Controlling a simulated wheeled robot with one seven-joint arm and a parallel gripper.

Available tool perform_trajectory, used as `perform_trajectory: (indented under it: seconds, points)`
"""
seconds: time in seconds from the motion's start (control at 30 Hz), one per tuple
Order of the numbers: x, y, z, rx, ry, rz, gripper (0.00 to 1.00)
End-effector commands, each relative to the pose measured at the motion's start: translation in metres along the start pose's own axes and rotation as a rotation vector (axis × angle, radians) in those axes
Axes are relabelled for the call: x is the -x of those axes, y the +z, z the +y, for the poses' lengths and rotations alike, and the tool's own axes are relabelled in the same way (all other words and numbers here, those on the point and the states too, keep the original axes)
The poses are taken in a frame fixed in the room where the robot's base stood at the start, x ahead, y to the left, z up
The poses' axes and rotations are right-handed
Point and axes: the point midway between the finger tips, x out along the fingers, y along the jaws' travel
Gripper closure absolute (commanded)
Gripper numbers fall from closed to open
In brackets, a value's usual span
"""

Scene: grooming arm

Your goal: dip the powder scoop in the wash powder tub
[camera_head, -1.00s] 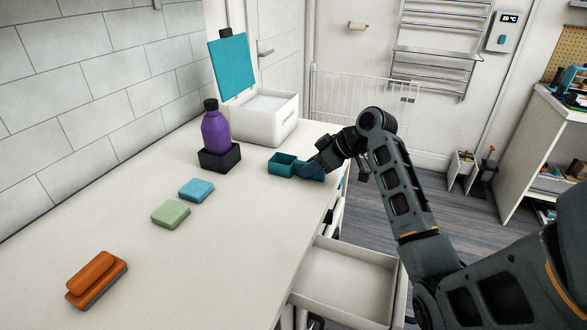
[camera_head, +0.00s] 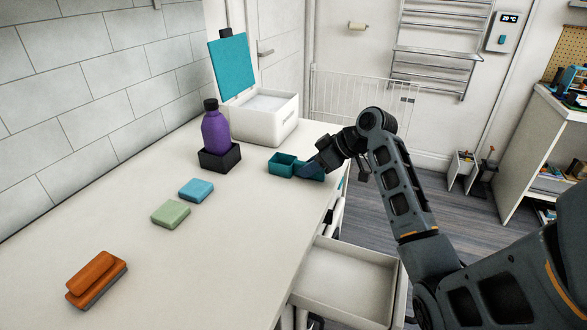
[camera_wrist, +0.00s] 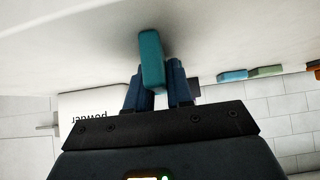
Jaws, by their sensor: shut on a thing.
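The powder scoop (camera_head: 282,165) is teal, with a square open cup. It sits at or just above the counter near the right edge; I cannot tell if it touches. My gripper (camera_head: 311,170) is shut on its handle. In the wrist view the teal scoop (camera_wrist: 151,58) stands between the two blue fingers (camera_wrist: 153,90). The wash powder tub (camera_head: 268,123) is a white box behind the scoop, with pale powder inside. Its teal lid (camera_head: 232,68) is up. The tub also shows in the wrist view (camera_wrist: 90,102), its label upside down.
A purple bottle (camera_head: 215,132) stands in a black holder (camera_head: 219,158) left of the scoop. Blue (camera_head: 196,189) and green (camera_head: 170,214) blocks and an orange brush-like thing (camera_head: 96,280) lie nearer on the counter (camera_head: 200,265). An open drawer (camera_head: 345,285) juts out below.

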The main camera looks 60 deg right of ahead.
Motion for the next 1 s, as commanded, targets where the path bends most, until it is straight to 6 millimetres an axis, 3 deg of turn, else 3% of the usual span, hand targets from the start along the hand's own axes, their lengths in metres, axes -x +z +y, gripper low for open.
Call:
perform_trajectory:
  seconds: [1.0]
  points:
    - [0.02, -0.02, 0.0, 0.0, 0.0, 0.0, 1.0]
